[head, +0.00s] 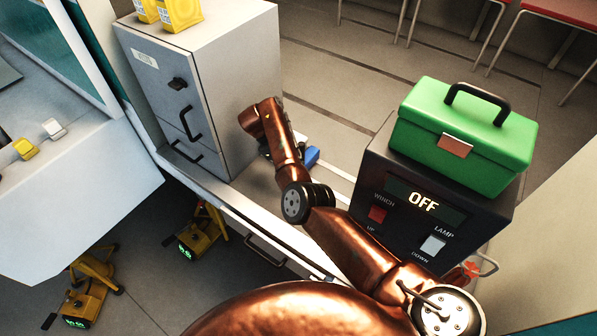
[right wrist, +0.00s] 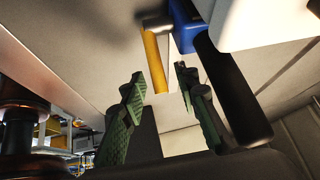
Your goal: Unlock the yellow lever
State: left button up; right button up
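A small yellow lever-like piece (head: 25,149) sits on the white sloped panel at the far left of the head view, beside a similar white piece (head: 54,128). Whether it is locked cannot be told. My right gripper (right wrist: 165,90) is open, with green-padded fingers apart in the right wrist view. A yellow bar (right wrist: 154,62) with a grey end shows beyond and between the fingertips; I cannot tell whether it is a lever. Nothing is seen held. In the head view my right arm reaches to the grey cabinet, and its gripper is mostly hidden. My left gripper is not in view.
The grey drawer cabinet (head: 238,92) carries yellow containers (head: 180,12). A green toolbox (head: 466,135) stands on a black winch box (head: 400,238) reading OFF. A blue object (head: 311,156) lies near my right wrist. Yellow devices (head: 202,232) stand on the floor at lower left.

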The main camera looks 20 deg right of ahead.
jog(key=shift+w+a+r, duration=0.1)
jog(key=shift+w+r, duration=0.05)
jog(key=shift+r, duration=0.5)
notch_tip(320, 180, up, 9)
jog(key=shift+f, duration=0.15)
